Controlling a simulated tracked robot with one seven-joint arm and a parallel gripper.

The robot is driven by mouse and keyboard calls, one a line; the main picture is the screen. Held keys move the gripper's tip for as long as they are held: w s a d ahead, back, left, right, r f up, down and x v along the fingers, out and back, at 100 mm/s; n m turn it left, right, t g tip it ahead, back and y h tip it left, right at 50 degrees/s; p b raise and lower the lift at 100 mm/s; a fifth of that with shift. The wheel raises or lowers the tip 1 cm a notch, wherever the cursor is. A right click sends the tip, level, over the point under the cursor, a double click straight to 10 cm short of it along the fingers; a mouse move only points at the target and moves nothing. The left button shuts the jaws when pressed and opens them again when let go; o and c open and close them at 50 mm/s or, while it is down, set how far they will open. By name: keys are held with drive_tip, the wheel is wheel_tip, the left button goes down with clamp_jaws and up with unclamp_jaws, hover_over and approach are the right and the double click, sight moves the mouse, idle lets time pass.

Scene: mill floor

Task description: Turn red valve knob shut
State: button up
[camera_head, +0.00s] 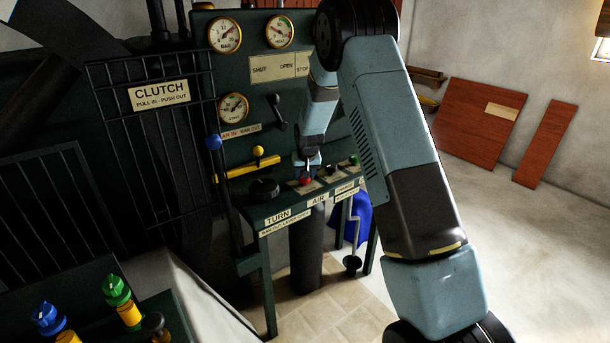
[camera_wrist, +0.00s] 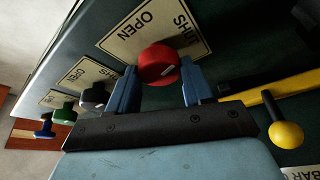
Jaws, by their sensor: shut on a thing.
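The red valve knob (camera_head: 306,182) sits on the green control desk, below my gripper (camera_head: 307,164). In the wrist view the round red knob (camera_wrist: 157,62) lies between the two blue fingers of my gripper (camera_wrist: 159,76), which is shut on it. A short white mark shows on the knob, towards the right finger. Behind the knob is a cream plate (camera_wrist: 128,30) reading OPEN and SHUT, partly covered by the knob. The exact contact of the fingertips is hard to see.
A black knob (camera_wrist: 95,95), a green one (camera_wrist: 62,112) and a blue one (camera_wrist: 44,128) line up beside the red knob. A yellow bar with a yellow ball lever (camera_wrist: 286,134) lies on the other side. Gauges (camera_head: 225,35) and a dark handle (camera_head: 277,112) are on the panel behind.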

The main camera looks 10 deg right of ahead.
drive_tip(key=shift+a+m+h, duration=0.15)
drive_tip(key=shift+m+h, duration=0.55)
drive_tip(key=shift+m, duration=1.1)
drive_tip(key=o, duration=1)
drive_tip(key=v, duration=1.3)
drive_tip(key=shift+w+a+r, duration=0.1)
drive_tip(key=shift+a+r, duration=0.05)
drive_tip(key=shift+r, duration=0.2)
